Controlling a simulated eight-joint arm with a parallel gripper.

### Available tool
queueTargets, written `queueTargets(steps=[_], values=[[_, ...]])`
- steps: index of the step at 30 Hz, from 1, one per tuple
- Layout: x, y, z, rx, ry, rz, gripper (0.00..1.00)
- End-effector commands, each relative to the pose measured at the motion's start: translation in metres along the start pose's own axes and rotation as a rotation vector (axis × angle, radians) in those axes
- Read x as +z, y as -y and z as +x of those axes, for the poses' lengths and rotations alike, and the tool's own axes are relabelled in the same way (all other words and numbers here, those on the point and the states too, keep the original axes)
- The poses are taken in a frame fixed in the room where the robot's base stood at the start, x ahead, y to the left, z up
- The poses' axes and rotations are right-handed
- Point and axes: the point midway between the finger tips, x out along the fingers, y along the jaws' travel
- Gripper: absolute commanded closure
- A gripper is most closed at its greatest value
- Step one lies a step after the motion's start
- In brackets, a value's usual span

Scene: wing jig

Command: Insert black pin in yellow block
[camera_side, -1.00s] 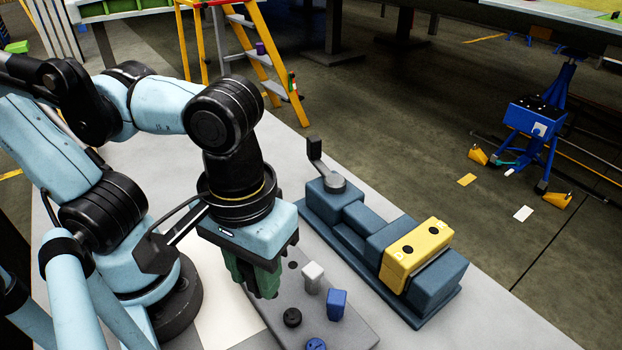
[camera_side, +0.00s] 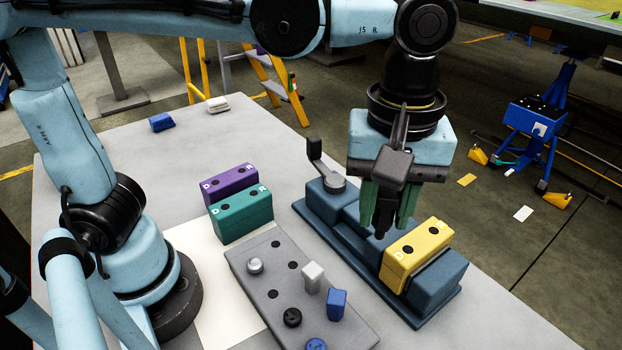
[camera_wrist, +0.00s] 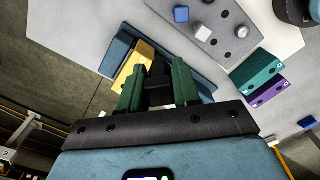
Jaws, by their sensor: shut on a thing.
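The yellow block (camera_side: 417,257) is clamped in the blue vise (camera_side: 440,287), with two dark holes in its top face. It also shows beyond the fingers in the wrist view (camera_wrist: 127,66). My gripper (camera_side: 385,226) is shut on a black pin (camera_wrist: 156,78), held between its green fingers. In the side view the gripper hangs over the vise, just left of and above the yellow block's left end. The pin is apart from the block as far as I can see. The wrist camera housing partly hides the pin in the side view.
The grey pin tray (camera_side: 262,312) stands left of the vise, holding a silver, a white, a black and blue pins. Teal (camera_side: 245,219) and purple (camera_side: 230,182) blocks stand behind it. The vise handle (camera_side: 316,152) sticks up at its far end.

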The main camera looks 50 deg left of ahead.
Motion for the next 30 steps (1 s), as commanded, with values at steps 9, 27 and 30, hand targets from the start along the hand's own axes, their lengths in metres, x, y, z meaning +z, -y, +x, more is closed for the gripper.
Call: queueTargets(steps=[9,27,30], values=[[-0.039,-0.048,-0.001,0.000,0.000,-0.133,0.99],[-0.045,-0.054,0.039,0.000,0.000,-0.152,0.99],[-0.045,-0.054,0.048,0.000,0.000,-0.151,0.99]])
